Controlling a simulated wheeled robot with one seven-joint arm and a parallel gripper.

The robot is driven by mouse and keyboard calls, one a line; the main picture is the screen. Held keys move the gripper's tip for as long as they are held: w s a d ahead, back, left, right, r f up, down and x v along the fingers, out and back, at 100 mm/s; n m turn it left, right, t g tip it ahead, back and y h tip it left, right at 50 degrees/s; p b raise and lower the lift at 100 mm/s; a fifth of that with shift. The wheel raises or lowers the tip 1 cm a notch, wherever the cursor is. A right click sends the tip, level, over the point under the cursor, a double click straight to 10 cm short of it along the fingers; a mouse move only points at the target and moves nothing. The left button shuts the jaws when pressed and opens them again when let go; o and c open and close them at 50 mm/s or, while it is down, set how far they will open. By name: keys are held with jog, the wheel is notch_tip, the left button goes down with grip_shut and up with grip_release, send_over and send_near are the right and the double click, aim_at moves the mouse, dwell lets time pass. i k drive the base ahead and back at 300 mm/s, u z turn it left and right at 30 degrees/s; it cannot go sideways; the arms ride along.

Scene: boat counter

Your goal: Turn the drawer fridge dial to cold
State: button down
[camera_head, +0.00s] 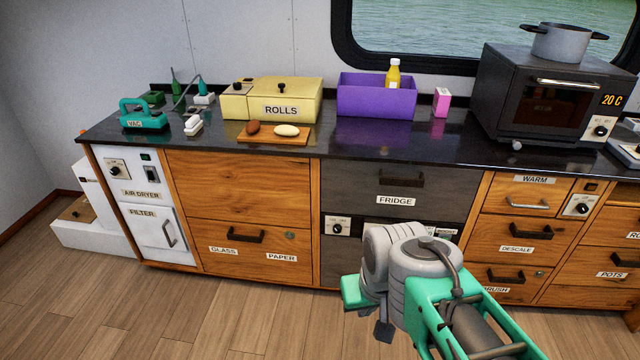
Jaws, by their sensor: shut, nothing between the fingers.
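The grey drawer fridge (345,178) is in the middle of the counter front, with a FRIDGE label and a dark handle on its shut upper drawer. Its dial (337,229) is a dark round knob on a small white plate at the left of the lower front. The markings and setting are too small to read. My gripper (383,331) is partly seen below and to the right of the dial, in front of the fridge. It is shut and empty, apart from the dial. My wrist hides much of the lower fridge front.
Another dial (117,167) is on the air dryer panel at left, and one (582,206) is beside the WARM drawer. A black oven (545,95) with a pot stands on the counter. The wooden floor (240,310) left of my arm is clear.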

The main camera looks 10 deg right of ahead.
aim_at(337, 229)
jog(key=u, duration=1.65)
jog(key=i, duration=0.7)
jog(key=z, duration=1.05)
